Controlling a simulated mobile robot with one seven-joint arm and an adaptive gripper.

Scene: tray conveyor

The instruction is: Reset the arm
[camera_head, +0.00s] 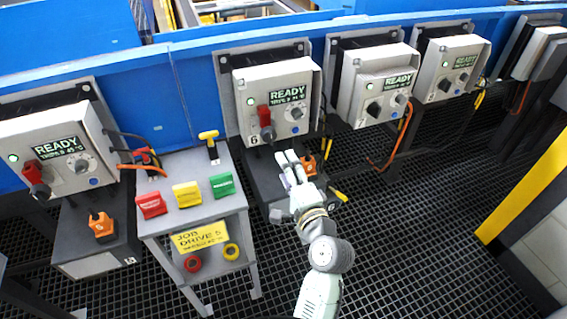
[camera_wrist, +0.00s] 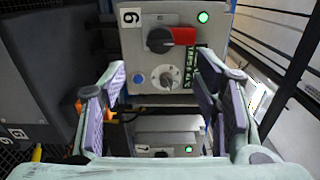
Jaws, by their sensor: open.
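My gripper (camera_head: 287,157) is open and empty. In the head view my arm reaches up from the bottom, with the fingers just below the drive box marked 6 (camera_head: 256,84). In the wrist view the two fingers of my gripper (camera_wrist: 160,75) stand wide apart, with the same box (camera_wrist: 132,68) ahead between and above them. The box has a black and red rotary switch (camera_wrist: 172,39), a white dial (camera_wrist: 162,77) and a lit green lamp. Its display reads READY in the head view. No contact between fingers and box is visible.
More drive boxes line the blue conveyor, to the left (camera_head: 30,128) and right (camera_head: 372,68). A grey stand (camera_head: 215,205) with red, yellow and green blocks is left of my arm. Dark grating floor (camera_head: 410,250) lies open at right. A yellow-edged barrier (camera_head: 525,190) is farther right.

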